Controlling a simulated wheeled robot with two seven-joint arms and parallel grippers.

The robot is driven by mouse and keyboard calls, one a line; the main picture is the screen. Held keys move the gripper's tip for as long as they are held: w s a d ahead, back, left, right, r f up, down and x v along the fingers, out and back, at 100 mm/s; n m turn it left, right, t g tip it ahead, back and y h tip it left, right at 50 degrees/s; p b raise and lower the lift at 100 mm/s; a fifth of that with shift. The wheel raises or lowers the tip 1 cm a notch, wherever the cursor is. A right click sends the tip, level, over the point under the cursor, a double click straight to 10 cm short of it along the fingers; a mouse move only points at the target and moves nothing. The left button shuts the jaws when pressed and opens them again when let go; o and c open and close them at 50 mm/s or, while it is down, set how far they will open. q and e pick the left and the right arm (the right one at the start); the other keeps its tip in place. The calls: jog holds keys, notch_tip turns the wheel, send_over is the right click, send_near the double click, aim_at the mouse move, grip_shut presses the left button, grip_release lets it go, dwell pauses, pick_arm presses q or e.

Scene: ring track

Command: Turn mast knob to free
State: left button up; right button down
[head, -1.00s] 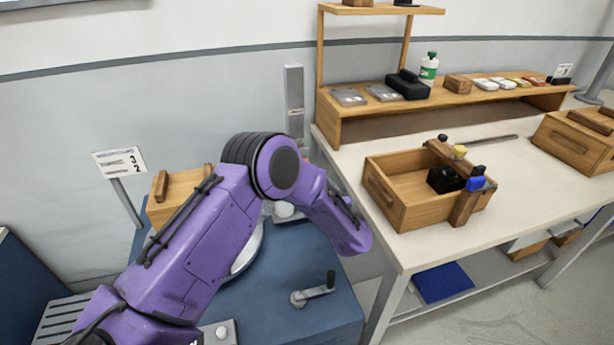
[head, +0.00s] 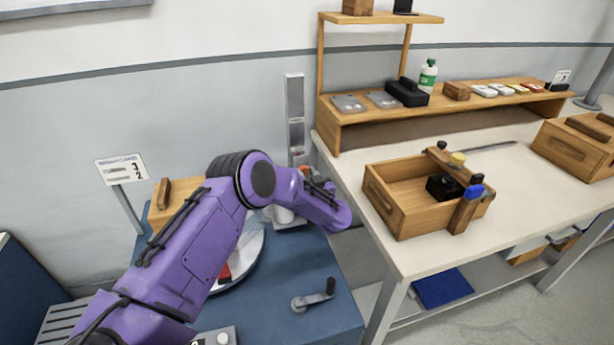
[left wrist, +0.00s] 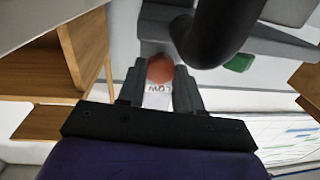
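The mast is a grey upright column (head: 295,110) against the wall in the head view. A round orange-red knob (left wrist: 160,68) shows in the left wrist view, with a white label reading LOW (left wrist: 157,97), upside down, just below it in the picture. The two fingertips of my left gripper (left wrist: 159,72) stand apart, one on each side of the knob. I see no clear gap beside the knob, but cannot tell whether the fingers press on it. My right gripper is not in view.
A black curved bar (left wrist: 215,30) passes close by the fingertips in the left wrist view. The blue cabinet top (head: 280,270) bears a crank handle (head: 314,295). A workbench (head: 425,250) with an open wooden box (head: 400,220) stands at the right.

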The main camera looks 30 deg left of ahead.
pick_arm(q)
jog(key=shift+n, duration=0.3)
jog(key=shift+f+n+b, duration=0.1)
jog(key=shift+n+b, duration=0.75)
jog(key=shift+n, duration=0.35)
jog(key=n+b, duration=0.1)
jog(key=n, duration=0.2)
jog(key=shift+n+h+b, duration=0.3)
jog(key=shift+h+b, duration=0.05)
jog(key=shift+h, duration=0.05)
jog(key=n+b, duration=0.3)
jog(key=n, duration=0.3)
jog(key=shift+s+b, duration=0.1)
jog(key=shift+b, duration=0.25)
jog(key=n+b, duration=0.2)
jog(key=n, duration=0.1)
jog(key=shift+f+h+b, duration=0.1)
jog(key=shift+h+b, duration=0.25)
jog(key=shift+h, duration=0.05)
jog(key=n+b, duration=0.3)
jog(key=shift+a+n+t, duration=0.1)
jog(key=shift+n+t, duration=0.2)
jog(key=n+b, duration=0.2)
jog(key=b, duration=0.1)
jog(key=shift+s, duration=0.1)
jog(key=shift+n+t+b, duration=0.3)
jog(key=shift+n+b, duration=0.2)
jog(key=shift+n, duration=0.2)
